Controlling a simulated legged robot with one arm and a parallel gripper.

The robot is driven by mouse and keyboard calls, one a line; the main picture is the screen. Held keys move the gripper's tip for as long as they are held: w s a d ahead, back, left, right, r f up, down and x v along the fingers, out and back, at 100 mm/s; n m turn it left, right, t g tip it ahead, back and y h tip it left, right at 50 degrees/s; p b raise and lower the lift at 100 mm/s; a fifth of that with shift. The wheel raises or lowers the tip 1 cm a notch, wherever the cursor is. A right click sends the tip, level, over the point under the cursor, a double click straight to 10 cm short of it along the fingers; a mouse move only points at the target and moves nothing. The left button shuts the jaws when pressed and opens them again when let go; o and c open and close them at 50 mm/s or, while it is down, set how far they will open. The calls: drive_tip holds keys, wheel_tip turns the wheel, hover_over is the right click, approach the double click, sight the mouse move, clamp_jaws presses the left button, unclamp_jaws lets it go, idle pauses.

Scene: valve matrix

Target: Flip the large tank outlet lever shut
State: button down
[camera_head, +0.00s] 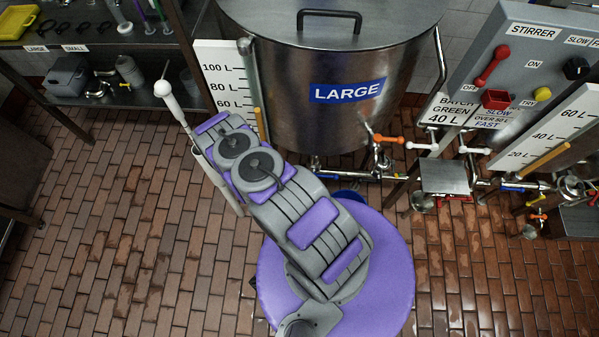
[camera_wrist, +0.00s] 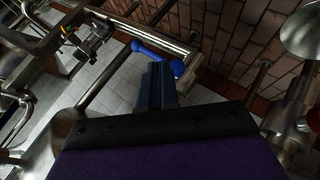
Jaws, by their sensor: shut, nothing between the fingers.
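The LARGE tank (camera_head: 335,95) is a steel vessel with a blue label. Low on its front, pipes carry an orange lever (camera_head: 388,139) and a blue lever (camera_head: 328,176). I cannot tell from the labels which is the outlet lever. In the wrist view, a blue lever (camera_wrist: 148,48) with a rounded end lies just beyond my gripper (camera_wrist: 159,70). My gripper is shut and empty, its dark fingertips close to the blue handle. Whether they touch it I cannot tell. In the head view my gripper is hidden behind my arm.
A white-handled lever (camera_head: 421,146) and a grey STIRRER panel (camera_head: 535,65) stand at the right. A litre scale (camera_head: 222,80) stands left of the tank. Steel pipes (camera_wrist: 110,80) run close around my gripper. The brick floor (camera_head: 110,220) is open at the left.

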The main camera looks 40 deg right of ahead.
drive_tip(key=shift+v, duration=2.25)
